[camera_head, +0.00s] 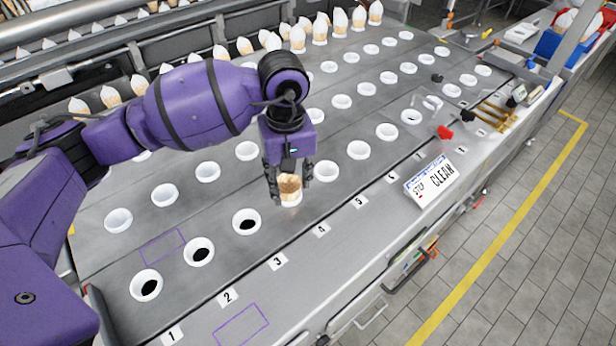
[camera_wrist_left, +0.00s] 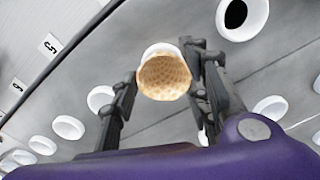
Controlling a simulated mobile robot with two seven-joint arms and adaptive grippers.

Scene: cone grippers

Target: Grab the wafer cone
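The wafer cone (camera_head: 290,187) is golden with a waffle pattern and has white at its lower end. It stands in the row of holders behind the number 4 label. My left gripper (camera_head: 289,178) points down over it, with one finger on each side. In the left wrist view the cone (camera_wrist_left: 164,78) shows its open round mouth between the fingertips of my left gripper (camera_wrist_left: 160,75). The fingers are spread, the right one very close to the cone; whether it touches is unclear. My right gripper is not in view.
White round holders (camera_head: 207,171) stand in rows on the grey machine deck; some near ones (camera_head: 199,251) have dark openings. White-topped cones (camera_head: 298,38) line the back. A "STEP CLEAN" sign (camera_head: 431,182) and a red item (camera_head: 444,132) are to the right.

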